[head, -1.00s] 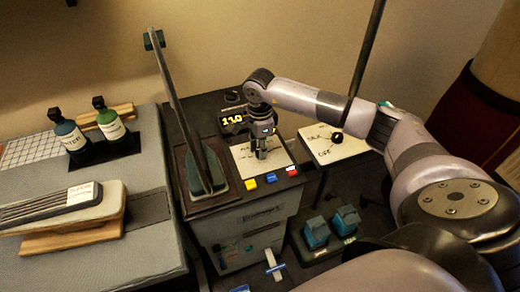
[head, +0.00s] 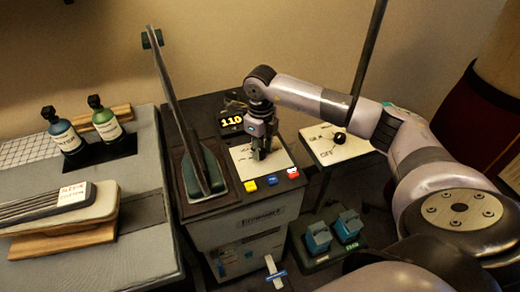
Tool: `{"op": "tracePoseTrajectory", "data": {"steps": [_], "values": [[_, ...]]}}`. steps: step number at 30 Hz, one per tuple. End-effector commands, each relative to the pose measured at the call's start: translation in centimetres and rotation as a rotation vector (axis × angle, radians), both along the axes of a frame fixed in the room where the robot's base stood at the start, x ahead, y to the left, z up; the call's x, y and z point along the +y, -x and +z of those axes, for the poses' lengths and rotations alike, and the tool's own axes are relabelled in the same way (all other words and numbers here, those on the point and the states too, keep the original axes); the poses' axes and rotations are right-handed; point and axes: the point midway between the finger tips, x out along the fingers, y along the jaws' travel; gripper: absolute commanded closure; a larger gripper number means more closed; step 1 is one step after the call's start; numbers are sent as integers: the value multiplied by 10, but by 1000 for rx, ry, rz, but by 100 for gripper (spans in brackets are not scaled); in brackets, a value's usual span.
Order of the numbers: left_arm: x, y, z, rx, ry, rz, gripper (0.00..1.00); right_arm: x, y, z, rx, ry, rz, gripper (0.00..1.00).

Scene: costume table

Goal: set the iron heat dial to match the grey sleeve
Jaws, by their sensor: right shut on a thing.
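My right gripper (head: 262,153) points down over the white dial plate (head: 242,166) on the dark station and is shut on the heat dial, which it hides. My left gripper is not in view.
Yellow, blue and red buttons (head: 272,181) line the station's front edge. Two bottles (head: 104,120) stand at the left back. Teal blocks (head: 318,236) sit low at the front right.

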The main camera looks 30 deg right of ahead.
Motion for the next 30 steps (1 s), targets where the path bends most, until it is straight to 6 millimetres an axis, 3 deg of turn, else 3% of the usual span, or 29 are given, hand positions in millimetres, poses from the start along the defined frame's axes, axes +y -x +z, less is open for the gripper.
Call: {"op": "tracePoseTrajectory", "data": {"steps": [18,30], "values": [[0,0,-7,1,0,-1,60,-2,0,0,0,1,-569,100],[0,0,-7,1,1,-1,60,-2,0,1,-2,1,-792,100]]}}
